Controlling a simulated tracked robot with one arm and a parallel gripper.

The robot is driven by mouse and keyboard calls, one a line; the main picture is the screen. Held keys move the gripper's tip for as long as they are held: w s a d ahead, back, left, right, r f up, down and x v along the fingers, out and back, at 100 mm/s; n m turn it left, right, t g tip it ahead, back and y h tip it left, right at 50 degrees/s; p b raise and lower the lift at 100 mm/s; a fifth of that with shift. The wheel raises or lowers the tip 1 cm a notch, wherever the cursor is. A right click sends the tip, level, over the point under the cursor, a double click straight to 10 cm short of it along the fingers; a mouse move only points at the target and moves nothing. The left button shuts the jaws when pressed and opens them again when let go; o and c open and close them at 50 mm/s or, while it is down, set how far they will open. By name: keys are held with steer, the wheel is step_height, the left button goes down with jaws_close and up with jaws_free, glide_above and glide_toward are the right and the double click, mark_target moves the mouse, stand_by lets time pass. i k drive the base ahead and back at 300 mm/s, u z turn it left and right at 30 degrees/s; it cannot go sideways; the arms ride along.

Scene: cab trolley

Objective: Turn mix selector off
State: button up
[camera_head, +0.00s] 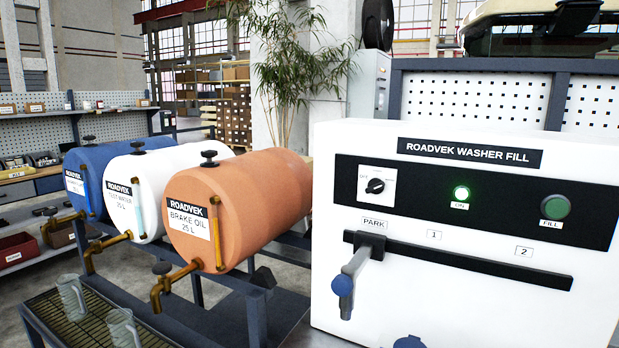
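The white machine (335,290) labelled ROADVEK WASHER FILL fills the right side. On its black panel is a round black knob (375,186) on a small white plate, which looks like the mix selector. My gripper is not in view, and nothing touches the knob.
At left, orange (250,200), white and blue drums with brass taps lie on a rack. Two clear jugs stand on a grate. Space before the panel looks clear.

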mark_target(375, 186)
steer(key=i, duration=1.05)
steer(key=z, duration=0.45)
